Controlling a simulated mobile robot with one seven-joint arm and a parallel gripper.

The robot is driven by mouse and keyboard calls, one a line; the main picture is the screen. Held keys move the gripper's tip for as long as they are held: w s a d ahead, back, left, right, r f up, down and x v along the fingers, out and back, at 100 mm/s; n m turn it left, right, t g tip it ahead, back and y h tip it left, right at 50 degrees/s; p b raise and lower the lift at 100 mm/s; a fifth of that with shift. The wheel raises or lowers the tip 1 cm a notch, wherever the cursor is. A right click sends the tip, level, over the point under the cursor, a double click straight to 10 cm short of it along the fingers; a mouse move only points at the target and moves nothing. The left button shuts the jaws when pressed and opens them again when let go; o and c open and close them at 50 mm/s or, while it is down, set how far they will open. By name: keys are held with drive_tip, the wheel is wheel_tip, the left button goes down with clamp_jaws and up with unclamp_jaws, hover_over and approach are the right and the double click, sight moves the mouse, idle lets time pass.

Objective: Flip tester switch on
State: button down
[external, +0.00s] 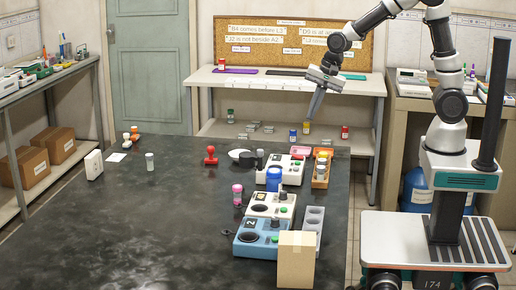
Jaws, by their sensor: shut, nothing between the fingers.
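Three boxy bench devices that look like testers stand at the right side of the dark table: a blue one (246,250) in front, a white one (287,213) behind it, and another white one (275,161) further back. Each has knobs or buttons and a round well or dark panel on top. Which of them is the tester, and how its switch is set, is too small to tell. My gripper (311,117) is shut and empty, pointing down in the air above the far right part of the table, apart from all the devices.
A cardboard box (296,262) and a grey holed block (312,222) stand right of the devices. An orange rack (321,176) with bottles is below my gripper. A blue-capped jar (273,179) and pink-capped vial (237,194) stand close by. The table's left front (130,230) is clear.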

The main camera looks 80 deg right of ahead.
sight(298, 157)
drive_tip(key=shift+s+f+t+b, duration=0.1)
drive_tip(key=shift+s+t+b, duration=0.2)
drive_tip(key=shift+s+b, duration=0.2)
drive_tip(key=b+x, duration=0.2)
drive_tip(key=x, duration=1.2)
drive_tip(key=shift+w+p, duration=0.1)
drive_tip(key=shift+p, duration=0.2)
